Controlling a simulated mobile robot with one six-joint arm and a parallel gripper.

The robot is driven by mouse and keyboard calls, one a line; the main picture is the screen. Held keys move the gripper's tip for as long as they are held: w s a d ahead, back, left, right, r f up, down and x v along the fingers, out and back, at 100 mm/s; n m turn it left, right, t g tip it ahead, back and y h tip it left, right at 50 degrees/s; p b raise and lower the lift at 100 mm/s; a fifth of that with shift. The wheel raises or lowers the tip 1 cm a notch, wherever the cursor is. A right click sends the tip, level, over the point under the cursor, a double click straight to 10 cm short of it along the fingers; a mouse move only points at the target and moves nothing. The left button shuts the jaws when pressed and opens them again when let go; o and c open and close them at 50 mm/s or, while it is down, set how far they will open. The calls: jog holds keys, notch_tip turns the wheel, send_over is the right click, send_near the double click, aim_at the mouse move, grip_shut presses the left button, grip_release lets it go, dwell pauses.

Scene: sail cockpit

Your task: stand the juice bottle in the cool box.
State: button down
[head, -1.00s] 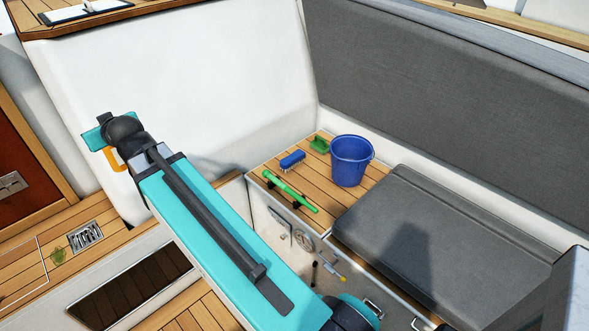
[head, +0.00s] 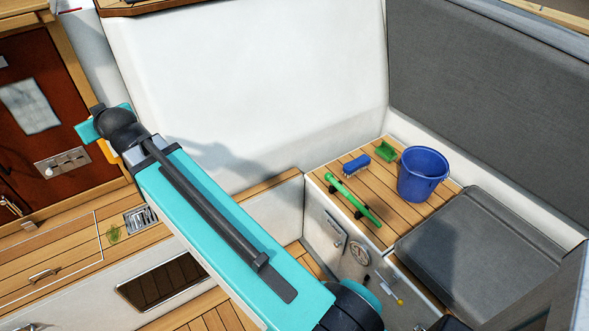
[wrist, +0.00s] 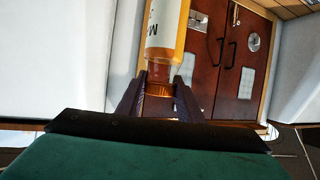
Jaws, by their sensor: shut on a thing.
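The juice bottle (wrist: 165,40) is an orange bottle with a pale label and an orange cap. In the wrist view it sits between the two dark fingers of my gripper (wrist: 159,92), which is shut on it around the cap end. In the head view, my arm reaches to the upper left, and only a small orange bit of what seems to be the bottle (head: 108,151) shows beside the wrist. The gripper fingers are hidden there behind my arm. I see no cool box in either view.
Red-brown doors (head: 50,120) stand at left, above a wooden ledge.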

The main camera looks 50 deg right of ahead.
jog(key=shift+w+a, duration=0.2)
jog(key=shift+w, duration=0.1)
jog(key=shift+r, duration=0.1)
jog(key=shift+d, duration=0.1)
